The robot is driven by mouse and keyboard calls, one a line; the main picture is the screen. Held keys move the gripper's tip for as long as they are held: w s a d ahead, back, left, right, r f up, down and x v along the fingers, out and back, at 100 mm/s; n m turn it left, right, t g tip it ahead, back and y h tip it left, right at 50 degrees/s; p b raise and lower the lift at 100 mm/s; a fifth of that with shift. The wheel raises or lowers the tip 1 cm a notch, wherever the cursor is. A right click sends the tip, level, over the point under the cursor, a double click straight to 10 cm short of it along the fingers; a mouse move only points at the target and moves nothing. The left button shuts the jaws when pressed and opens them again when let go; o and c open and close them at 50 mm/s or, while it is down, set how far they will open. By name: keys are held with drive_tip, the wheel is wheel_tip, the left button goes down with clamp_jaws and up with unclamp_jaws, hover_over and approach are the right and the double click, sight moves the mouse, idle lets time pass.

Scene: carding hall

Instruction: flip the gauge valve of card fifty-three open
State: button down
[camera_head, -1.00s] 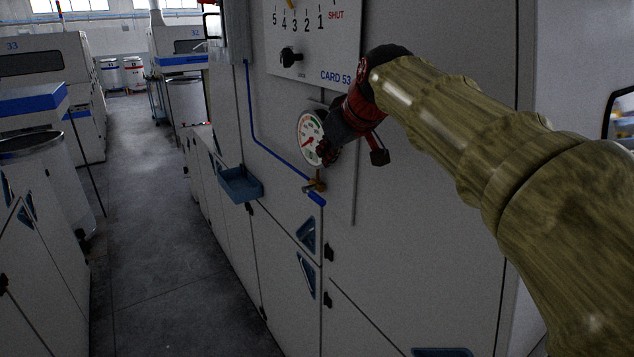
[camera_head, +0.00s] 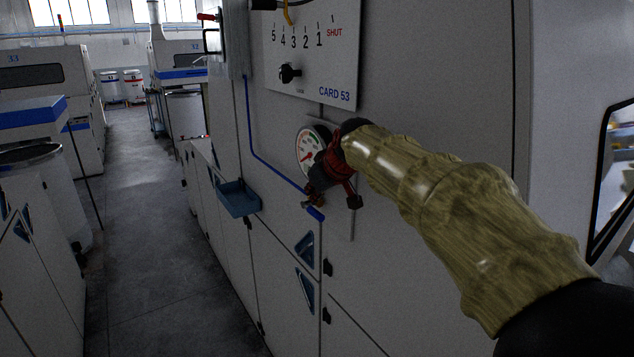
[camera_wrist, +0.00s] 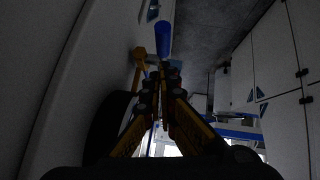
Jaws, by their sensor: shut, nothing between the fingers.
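The gauge valve is a small brass body (camera_wrist: 139,56) with a blue lever (camera_head: 316,213), below the round pressure gauge (camera_head: 306,152) on the card 53 panel. In the head view the lever slants down to the right, and my gripper partly hides the brass body. The lever also shows in the wrist view (camera_wrist: 164,40), just beyond the fingertips. My gripper (camera_head: 314,196) is shut and empty, its fingertips close to the valve. I cannot tell whether they touch it.
A blue pipe (camera_head: 249,125) runs down the panel to the valve. A blue tray (camera_head: 238,198) sticks out to its left. The card 53 plate (camera_head: 345,75) with a black knob (camera_head: 289,73) is above the gauge. The aisle floor (camera_head: 150,230) at the left is clear.

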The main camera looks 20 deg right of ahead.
sight(313, 211)
drive_tip(key=shift+s+d+f, duration=0.15)
drive_tip(key=shift+d+f, duration=0.05)
drive_tip(key=shift+f, duration=0.7)
drive_tip(key=shift+f, duration=0.1)
drive_tip(key=shift+b, duration=0.5)
drive_tip(key=shift+f+b, duration=0.2)
drive_tip(key=shift+b, duration=0.2)
drive_tip(key=shift+s+r+t, duration=0.1)
drive_tip(key=shift+t, duration=0.2)
drive_tip(key=shift+b, duration=0.4)
drive_tip(key=shift+d, duration=0.1)
drive_tip(key=shift+b, duration=0.6)
